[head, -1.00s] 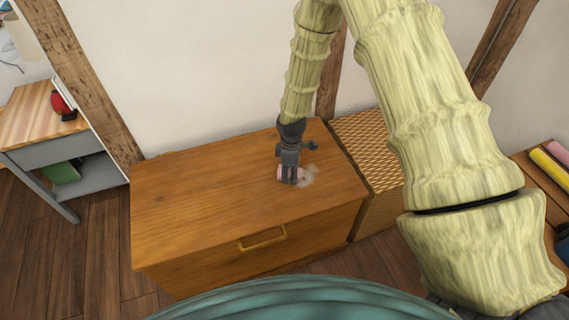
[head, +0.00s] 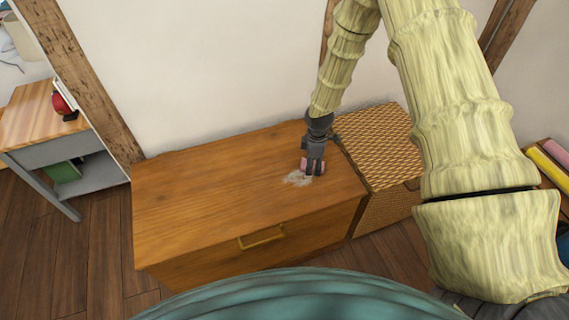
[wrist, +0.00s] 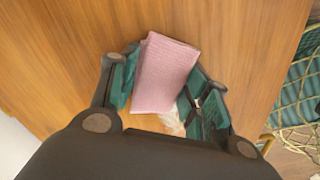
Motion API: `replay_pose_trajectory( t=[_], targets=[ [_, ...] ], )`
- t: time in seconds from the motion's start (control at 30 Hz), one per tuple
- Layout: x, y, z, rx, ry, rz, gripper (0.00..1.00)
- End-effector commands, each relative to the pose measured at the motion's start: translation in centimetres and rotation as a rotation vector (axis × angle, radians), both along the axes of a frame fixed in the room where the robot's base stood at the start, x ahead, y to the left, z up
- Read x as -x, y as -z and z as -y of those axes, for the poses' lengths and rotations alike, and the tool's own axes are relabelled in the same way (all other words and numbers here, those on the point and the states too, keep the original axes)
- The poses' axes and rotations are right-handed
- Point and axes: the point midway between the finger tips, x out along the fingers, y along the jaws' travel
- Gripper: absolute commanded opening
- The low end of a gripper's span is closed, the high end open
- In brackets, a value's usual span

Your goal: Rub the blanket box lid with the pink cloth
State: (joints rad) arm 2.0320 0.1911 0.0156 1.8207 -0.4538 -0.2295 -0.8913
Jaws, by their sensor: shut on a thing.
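The blanket box (head: 215,200) is a wooden chest with a flat orange-brown lid and a handle on its front. A pale smudge (head: 297,179) lies on the lid toward its right side. My gripper (head: 313,172) is over the right part of the lid, just right of and behind the smudge. It is shut on the pink cloth (wrist: 165,73), a folded pad that shows between the fingers in the wrist view. The cloth is at or very near the lid; I cannot tell if it touches. Part of the smudge (wrist: 172,122) shows beside the cloth in the wrist view.
A woven wicker box (head: 372,145) stands close against the chest's right side. A side table (head: 45,115) with a red object (head: 62,104) is at the left. A shelf with yellow and pink rolls (head: 550,160) is at the far right. The lid's left half is clear.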

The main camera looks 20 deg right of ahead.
Motion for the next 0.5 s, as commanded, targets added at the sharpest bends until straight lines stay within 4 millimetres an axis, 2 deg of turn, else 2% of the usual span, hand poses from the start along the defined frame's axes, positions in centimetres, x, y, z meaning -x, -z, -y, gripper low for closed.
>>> replay_pose_trajectory(
  t=[0.23, 0.33, 0.5],
  targets=[
    [-0.3, -0.2, 2.0, 0.001, -0.003, 0.002, 0.12],
    [-0.3, -1.9, 1.8, 0.0, -0.005, 0.003, 0.12],
    [-0.3, -3.3, 1.7, 0.001, -0.005, 0.002, 0.12]
  ],
)
